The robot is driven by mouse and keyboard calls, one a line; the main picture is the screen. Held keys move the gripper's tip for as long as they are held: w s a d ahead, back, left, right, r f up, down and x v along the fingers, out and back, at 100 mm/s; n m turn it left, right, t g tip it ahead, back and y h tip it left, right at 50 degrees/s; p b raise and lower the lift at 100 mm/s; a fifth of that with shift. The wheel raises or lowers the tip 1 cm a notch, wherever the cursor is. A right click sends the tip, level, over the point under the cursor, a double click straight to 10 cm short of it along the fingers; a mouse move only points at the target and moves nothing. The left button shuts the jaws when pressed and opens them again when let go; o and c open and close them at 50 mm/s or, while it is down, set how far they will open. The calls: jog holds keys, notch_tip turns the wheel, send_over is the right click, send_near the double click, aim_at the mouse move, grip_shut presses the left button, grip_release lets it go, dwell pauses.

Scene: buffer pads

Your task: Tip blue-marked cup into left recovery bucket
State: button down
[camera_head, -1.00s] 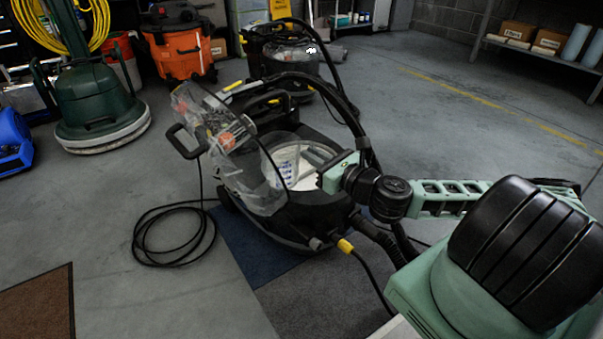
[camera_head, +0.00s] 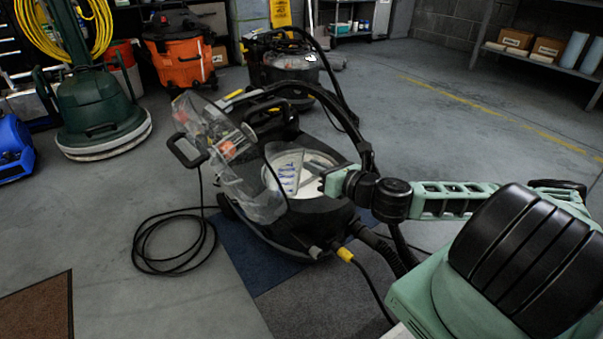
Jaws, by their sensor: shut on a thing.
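The clear cup with blue marks (camera_head: 286,176) is over the white round opening (camera_head: 318,197) of a black floor machine. Its clear wall blends with the white behind it, so its exact tilt and its contents are hard to tell. My gripper (camera_head: 310,166) reaches in from the right and is shut on the cup's right side. The machine's clear dome lid (camera_head: 235,180) stands open on the left. I cannot tell for sure which container is the left recovery bucket; this opening lies directly under the cup.
A black hose (camera_head: 364,150) arches behind my gripper. A coiled cord (camera_head: 145,245) lies on the floor at left. A green floor polisher (camera_head: 95,110) and an orange vacuum (camera_head: 180,55) stand at the back left. The floor at right is open, up to a shelf (camera_head: 530,55).

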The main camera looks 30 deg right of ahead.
jog(key=shift+w+d+f+m+g+y, duration=0.2)
jog(key=shift+w+d+f+m+g, duration=0.1)
jog(key=shift+f+m+g, duration=0.35)
jog(key=shift+w+d+f+m+g+y, duration=0.3)
jog(key=shift+f+m, duration=0.2)
jog(key=shift+m, duration=0.3)
jog(key=shift+w+d+f+m+g+y, duration=0.1)
jog(key=shift+w+d+f+m+g, duration=0.2)
jog(key=shift+f+m+g, duration=0.4)
jog(key=shift+s+r, duration=0.1)
jog(key=shift+s+a+f+m+g+y+b, duration=0.1)
jog(key=shift+f+m+g+y+b, duration=0.15)
jog(key=shift+f+m+b, duration=0.3)
jog(key=shift+s+a+f+m+g+y+b, duration=0.1)
jog(key=shift+f+m+g+y+b, duration=0.15)
jog(key=shift+m, duration=0.45)
jog(key=shift+r+p, duration=0.15)
jog(key=shift+p, duration=0.3)
jog(key=shift+r+m+g+y+p, duration=0.35)
jog(key=shift+m+p, duration=0.25)
jog(key=shift+p, duration=1.4)
jog(key=shift+w+d+f+m+g+y+p, duration=0.35)
jog(key=shift+d+f+m+p, duration=0.2)
jog(key=shift+p, duration=1.05)
jog(key=shift+w+f+m+g+p, duration=0.1)
jog(key=shift+f+m+g+p, duration=0.2)
jog(key=shift+p, duration=0.85)
